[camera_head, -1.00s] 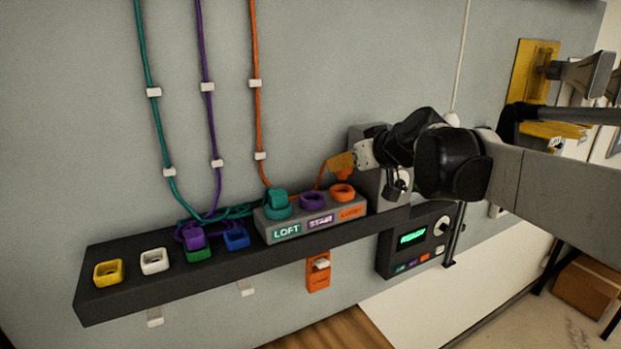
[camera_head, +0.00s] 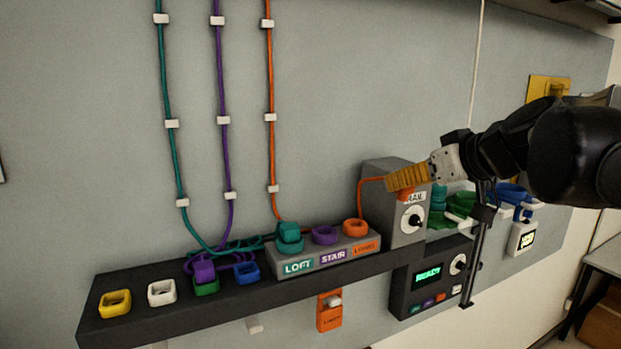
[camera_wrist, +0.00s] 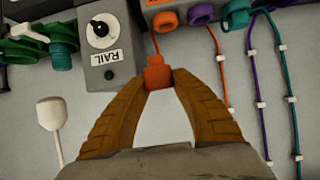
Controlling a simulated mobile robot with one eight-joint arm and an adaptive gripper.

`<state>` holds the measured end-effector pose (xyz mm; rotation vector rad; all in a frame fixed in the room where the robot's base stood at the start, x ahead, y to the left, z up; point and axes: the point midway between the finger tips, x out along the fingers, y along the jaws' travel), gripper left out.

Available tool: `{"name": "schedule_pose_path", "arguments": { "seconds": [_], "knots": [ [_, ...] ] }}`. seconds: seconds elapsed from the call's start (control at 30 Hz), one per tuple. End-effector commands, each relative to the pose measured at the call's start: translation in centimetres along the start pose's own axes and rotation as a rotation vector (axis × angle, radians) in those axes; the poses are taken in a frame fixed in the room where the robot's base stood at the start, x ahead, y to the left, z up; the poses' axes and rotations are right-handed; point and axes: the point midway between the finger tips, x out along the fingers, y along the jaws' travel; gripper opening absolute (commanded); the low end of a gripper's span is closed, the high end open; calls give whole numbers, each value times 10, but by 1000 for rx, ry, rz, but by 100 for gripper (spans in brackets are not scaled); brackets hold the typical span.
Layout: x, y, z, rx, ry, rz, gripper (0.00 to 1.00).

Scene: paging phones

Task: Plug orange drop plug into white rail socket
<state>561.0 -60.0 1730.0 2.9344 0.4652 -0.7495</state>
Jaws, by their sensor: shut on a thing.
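My gripper (camera_head: 393,182) is shut on the orange drop plug (camera_head: 405,194), in front of the grey RAIL box. In the wrist view the orange plug (camera_wrist: 157,73) sits between the two fingertips (camera_wrist: 158,84), with its orange cord running up from it. The white rail socket (camera_head: 162,293) is on the dark shelf rail at lower left, second from the left end, and looks empty. My gripper is well to the right of it and higher.
Yellow (camera_head: 115,304), green (camera_head: 205,286) and blue (camera_head: 246,272) sockets share the rail. A purple plug (camera_head: 204,269) is at the green one. A teal plug (camera_head: 289,232) sits at LOFT; STAIR (camera_head: 325,235) and LOBBY (camera_head: 356,229) rings look empty. Cords hang on the wall.

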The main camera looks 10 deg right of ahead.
Motion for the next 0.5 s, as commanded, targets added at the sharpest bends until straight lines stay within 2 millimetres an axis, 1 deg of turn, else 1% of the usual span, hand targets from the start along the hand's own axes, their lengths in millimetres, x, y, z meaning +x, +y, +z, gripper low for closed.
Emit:
{"name": "schedule_pose_path", "arguments": {
  "seconds": [0.3,0.37,0.5],
  "knots": [
    [1,-2,0,0,0,-1,0],
    [2,-6,-1,-1,-1,-1,0],
    [5,-21,-3,-1,-1,-3,0]
  ]
}}
